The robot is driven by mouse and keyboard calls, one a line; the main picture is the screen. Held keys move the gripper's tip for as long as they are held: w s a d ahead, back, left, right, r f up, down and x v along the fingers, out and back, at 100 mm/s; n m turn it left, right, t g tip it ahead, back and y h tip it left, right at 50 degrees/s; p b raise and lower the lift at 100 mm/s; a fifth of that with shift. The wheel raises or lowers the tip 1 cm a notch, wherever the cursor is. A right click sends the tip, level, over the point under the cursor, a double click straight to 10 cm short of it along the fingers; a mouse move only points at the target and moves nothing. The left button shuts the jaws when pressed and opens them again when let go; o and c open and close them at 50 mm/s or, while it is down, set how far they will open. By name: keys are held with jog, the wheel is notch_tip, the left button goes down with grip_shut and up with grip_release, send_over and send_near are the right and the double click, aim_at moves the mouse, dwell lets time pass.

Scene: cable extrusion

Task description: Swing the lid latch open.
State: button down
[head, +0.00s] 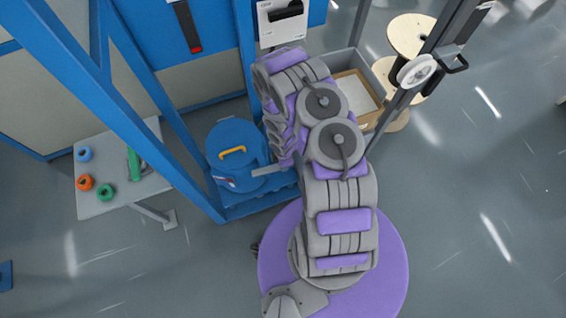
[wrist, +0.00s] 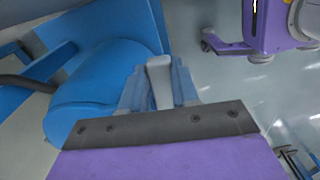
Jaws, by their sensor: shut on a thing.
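A blue drum (head: 236,170) with a blue lid and a yellow handle (head: 232,151) stands left of my arm in the head view. The drum's blue side (wrist: 90,70) fills the left of the wrist view. My gripper (wrist: 160,85) is beside the drum, its two fingers closed on a light grey lever, the lid latch (wrist: 160,75). In the head view a grey bar (head: 268,171) spans between the drum's right edge and my wrist; I cannot tell whether it is latch or finger. The latch's hinge is hidden.
Blue frame posts (head: 170,115) rise left of the drum. A small table (head: 110,207) with coloured spools stands at left. A grey bin (head: 385,100) and a wooden spool (head: 410,35) are behind my arm at right. The floor at right is clear.

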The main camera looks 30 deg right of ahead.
jog(key=shift+w+d+n, duration=0.1)
jog(key=shift+w+n, duration=0.2)
jog(key=shift+n, duration=0.3)
jog(key=shift+w, duration=0.1)
jog(key=c, duration=0.8)
grip_release()
jog(key=shift+d, duration=0.1)
jog(key=shift+c, duration=0.2)
jog(key=shift+r, duration=0.1)
notch_tip(320, 180, up, 17)
jog(key=p, duration=0.3)
jog(key=shift+p, duration=0.35)
jog(key=shift+w+r, duration=0.1)
jog(key=shift+r, duration=0.05)
